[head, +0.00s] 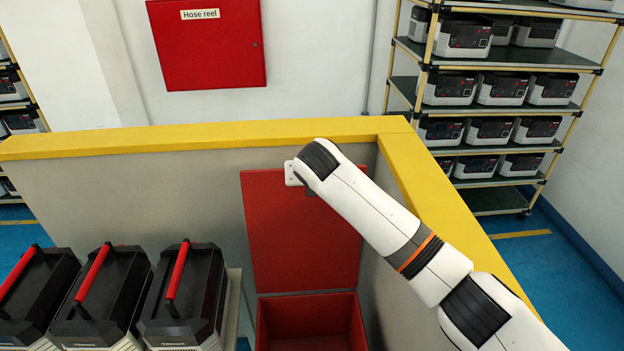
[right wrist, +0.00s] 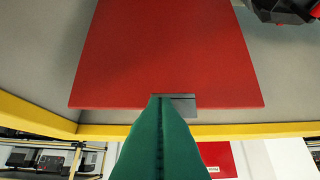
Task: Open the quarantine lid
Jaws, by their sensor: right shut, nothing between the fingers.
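The red quarantine lid (head: 300,240) stands raised, roughly upright, at the back of the red bin (head: 310,302), whose inside shows open below it. In the right wrist view the lid (right wrist: 165,50) fills the upper middle, with a small grey plate (right wrist: 184,104) at its edge. The green fingers of my right gripper (right wrist: 162,100) are closed together and empty, overlapping this plate in the picture; I cannot tell whether they touch it. In the head view my right arm reaches in from the lower right and its wrist hides the lid's upper right corner. My left gripper is not in view.
A grey partition with a yellow top (head: 200,136) stands behind and right of the bin. Several black units with red handles (head: 180,285) stand at the lower left. A rack of units (head: 500,60) is beyond the partition, and a red hose reel cabinet (head: 206,50) hangs on the wall.

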